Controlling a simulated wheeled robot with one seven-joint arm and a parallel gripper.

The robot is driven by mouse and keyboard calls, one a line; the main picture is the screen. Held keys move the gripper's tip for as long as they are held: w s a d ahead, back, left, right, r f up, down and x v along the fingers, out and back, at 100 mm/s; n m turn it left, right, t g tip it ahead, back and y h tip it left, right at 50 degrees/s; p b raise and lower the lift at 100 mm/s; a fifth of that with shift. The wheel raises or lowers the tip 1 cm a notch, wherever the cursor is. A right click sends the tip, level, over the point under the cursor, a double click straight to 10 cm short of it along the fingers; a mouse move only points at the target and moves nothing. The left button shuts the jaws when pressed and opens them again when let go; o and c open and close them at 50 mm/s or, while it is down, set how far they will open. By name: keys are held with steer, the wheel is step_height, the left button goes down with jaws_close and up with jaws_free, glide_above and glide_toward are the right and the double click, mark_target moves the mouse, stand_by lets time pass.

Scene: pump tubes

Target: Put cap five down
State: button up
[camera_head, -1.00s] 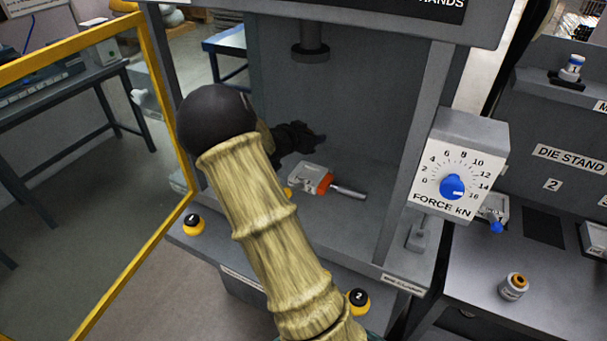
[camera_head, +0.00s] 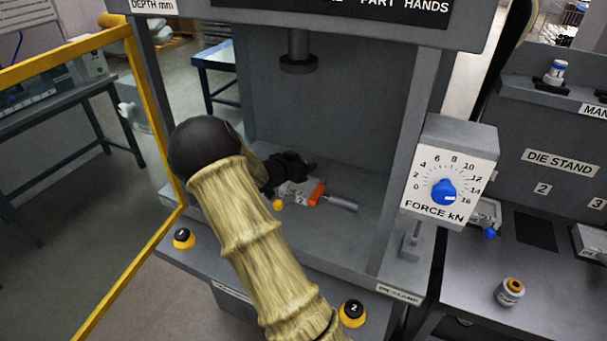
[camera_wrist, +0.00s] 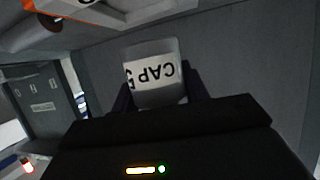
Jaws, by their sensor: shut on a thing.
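Cap five (camera_wrist: 153,75) is a pale piece with an upside-down "CAP 5" label, held between the two dark fingers in the wrist view. My gripper (camera_head: 298,168) is shut on it inside the grey press; in the head view I cannot pick the cap out for certain. Just in front of the fingers, on the press bed (camera_head: 345,235), lies a pale block (camera_head: 296,189), partly hidden by my gripper, with an orange piece (camera_head: 317,193) and a silver rod (camera_head: 342,203) to its right. Whether the cap touches anything is unclear.
The press ram (camera_head: 299,62) hangs above. A force dial (camera_head: 444,191) is on the right post. Black buttons on yellow bases (camera_head: 184,238) are at the front. The yellow-framed door (camera_head: 150,110) stands open at left.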

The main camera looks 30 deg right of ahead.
steer(key=shift+w, duration=0.1)
steer(key=shift+f, duration=0.3)
steer(key=shift+f+b, duration=0.3)
steer(key=shift+f, duration=1.2)
steer(key=shift+f, duration=0.1)
steer(key=o, duration=1.1)
steer(key=shift+o, duration=0.3)
